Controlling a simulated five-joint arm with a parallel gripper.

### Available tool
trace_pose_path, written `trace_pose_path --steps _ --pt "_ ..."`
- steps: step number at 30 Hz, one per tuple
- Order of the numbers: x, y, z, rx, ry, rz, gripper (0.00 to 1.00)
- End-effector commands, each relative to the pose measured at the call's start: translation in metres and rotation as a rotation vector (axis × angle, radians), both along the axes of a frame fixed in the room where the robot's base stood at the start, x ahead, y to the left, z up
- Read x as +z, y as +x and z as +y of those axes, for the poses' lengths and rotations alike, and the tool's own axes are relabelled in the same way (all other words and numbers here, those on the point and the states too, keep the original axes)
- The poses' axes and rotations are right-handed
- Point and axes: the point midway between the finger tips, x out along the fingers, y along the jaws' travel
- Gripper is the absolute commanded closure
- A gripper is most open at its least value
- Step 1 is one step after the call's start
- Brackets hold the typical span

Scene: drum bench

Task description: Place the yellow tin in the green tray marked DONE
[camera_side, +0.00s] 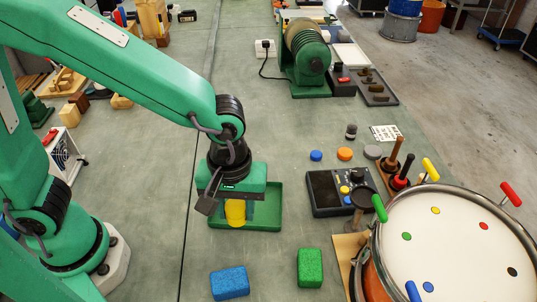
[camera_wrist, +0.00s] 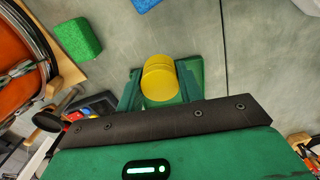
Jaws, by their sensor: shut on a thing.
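The yellow tin (camera_side: 235,211) is a small upright cylinder under my gripper (camera_side: 233,200) in the side view. My gripper is shut on the tin, which also shows between the fingers in the wrist view (camera_wrist: 159,80). The green tray (camera_side: 262,217) lies on the bench below and behind the tin. In the side view the tin overlaps the tray's left part. I cannot tell whether the tin touches the tray floor. No DONE marking is readable; the gripper covers part of the tray.
A blue block (camera_side: 229,282) and a green block (camera_side: 310,267) lie in front of the tray. A dark control box (camera_side: 325,193) stands close to its right, and a drum (camera_side: 455,240) further right.

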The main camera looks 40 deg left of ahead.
Motion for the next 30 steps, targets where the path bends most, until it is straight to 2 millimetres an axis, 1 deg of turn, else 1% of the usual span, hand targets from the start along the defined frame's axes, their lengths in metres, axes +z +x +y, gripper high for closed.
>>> trace_pose_path --steps 5,18,21,25,30 --pt "-0.011 0.015 0.012 0.005 0.001 0.002 0.87" --pt "-0.053 0.072 0.053 0.004 0.001 0.002 0.87" --pt "-0.061 0.082 0.06 0.003 0.0 0.001 0.87" --pt "-0.066 0.089 0.065 0.001 0.0 0.0 0.87" --pt "-0.067 0.091 0.067 0.0 0.0 0.0 0.87"
